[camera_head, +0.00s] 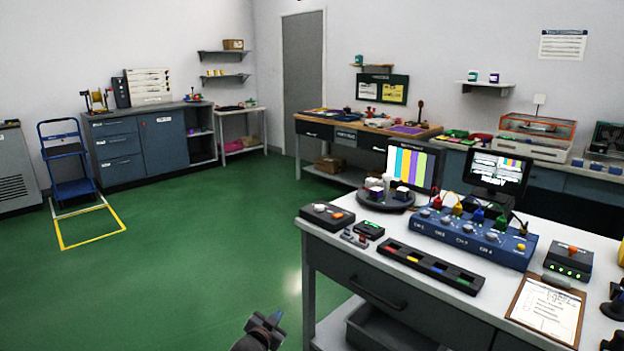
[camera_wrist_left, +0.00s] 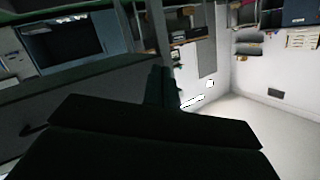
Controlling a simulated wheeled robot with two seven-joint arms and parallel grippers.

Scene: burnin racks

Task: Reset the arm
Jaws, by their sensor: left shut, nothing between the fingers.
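My left gripper (camera_head: 268,322) shows at the bottom of the head view, dark and small, in front of the workbench's left end and over the green floor. It is shut and empty, and apart from the bench. In the left wrist view its dark body fills the lower middle, with the closed fingers (camera_wrist_left: 161,88) pointing up. My right gripper does not show clearly in either view.
The white-topped workbench (camera_head: 330,232) holds a blue connector box (camera_head: 470,238), a black slotted tray (camera_head: 432,267), monitors and a clipboard (camera_head: 547,308). Dark objects at the right edge are cut off. Open green floor (camera_head: 200,270) lies to the left.

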